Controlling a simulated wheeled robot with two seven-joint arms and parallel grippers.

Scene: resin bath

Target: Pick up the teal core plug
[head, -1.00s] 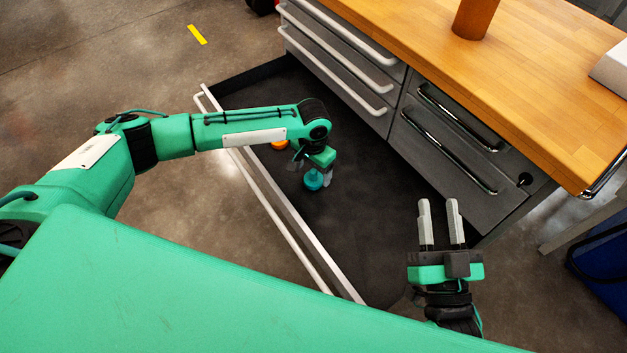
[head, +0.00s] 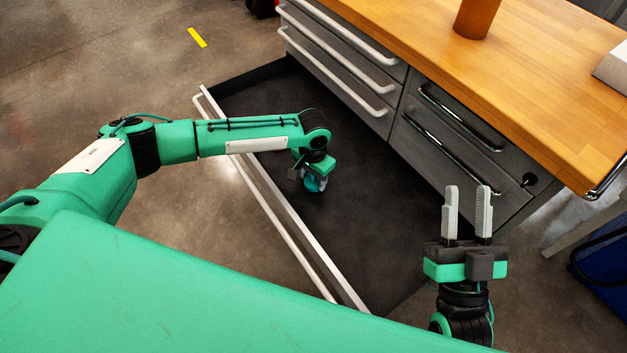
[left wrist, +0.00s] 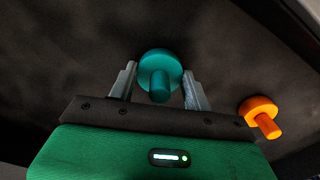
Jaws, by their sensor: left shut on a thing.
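The teal core plug (head: 313,183) is in the open drawer, below my left gripper (head: 316,188). In the left wrist view the teal core plug (left wrist: 160,73) shows a round disc with a narrower stem, between the two fingers of my left gripper (left wrist: 160,82). The left gripper is shut on it. In the head view the gripper hides much of the plug. I cannot tell whether the plug touches the drawer floor. My right gripper (head: 467,212) is open and empty, to the right of the drawer.
An orange plug (left wrist: 261,116) lies to the right in the left wrist view. The open drawer (head: 262,88) has a dark floor and a pale front wall with a long handle. A wooden-topped cabinet (head: 530,90) stands at the right, with a brown cylinder (head: 476,17) on top.

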